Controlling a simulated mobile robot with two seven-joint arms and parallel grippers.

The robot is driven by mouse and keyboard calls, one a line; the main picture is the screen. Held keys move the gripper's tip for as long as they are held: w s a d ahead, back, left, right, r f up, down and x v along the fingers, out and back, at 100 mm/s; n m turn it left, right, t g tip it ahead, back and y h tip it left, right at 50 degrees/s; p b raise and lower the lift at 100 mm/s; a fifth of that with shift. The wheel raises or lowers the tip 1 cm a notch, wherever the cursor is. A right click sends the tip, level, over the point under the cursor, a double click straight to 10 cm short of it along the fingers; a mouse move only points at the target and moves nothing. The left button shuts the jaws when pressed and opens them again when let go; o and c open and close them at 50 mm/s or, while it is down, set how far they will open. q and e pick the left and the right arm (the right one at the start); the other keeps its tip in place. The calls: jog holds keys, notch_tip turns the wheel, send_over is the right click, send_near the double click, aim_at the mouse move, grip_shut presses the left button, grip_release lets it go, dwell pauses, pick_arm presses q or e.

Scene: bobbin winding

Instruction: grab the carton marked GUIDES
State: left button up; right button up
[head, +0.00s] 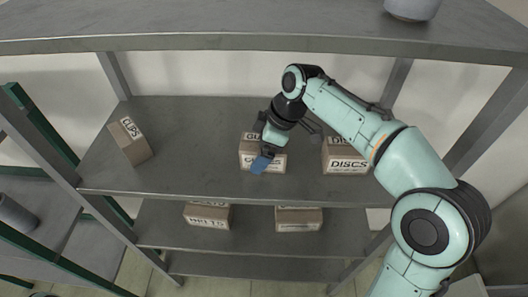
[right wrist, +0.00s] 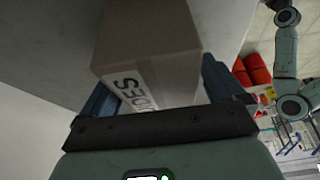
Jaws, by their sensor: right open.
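A brown carton (head: 249,150) stands on the middle shelf in the head view. The lettering on its white label is partly covered by my right gripper. In the right wrist view the carton (right wrist: 150,45) shows large between the fingers, and its label reads "DES" at the end, the start being hidden. My right gripper (head: 262,160) is open at the carton's front, with one blue finger seen across the label. In the right wrist view its two blue fingers (right wrist: 160,90) lie on either side of the carton. I cannot tell whether they touch it. My left gripper is not in view.
A DISCS carton (head: 345,156) stands right of it, and a tilted-looking carton (head: 131,143) stands far left. Two more cartons (head: 207,215) (head: 298,218) sit on the shelf below. An upper shelf (head: 250,25) overhangs. The middle shelf is clear between the cartons.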

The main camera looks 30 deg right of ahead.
jog(key=shift+f, duration=0.2)
dwell(0.4)
jog(key=c, duration=1.1)
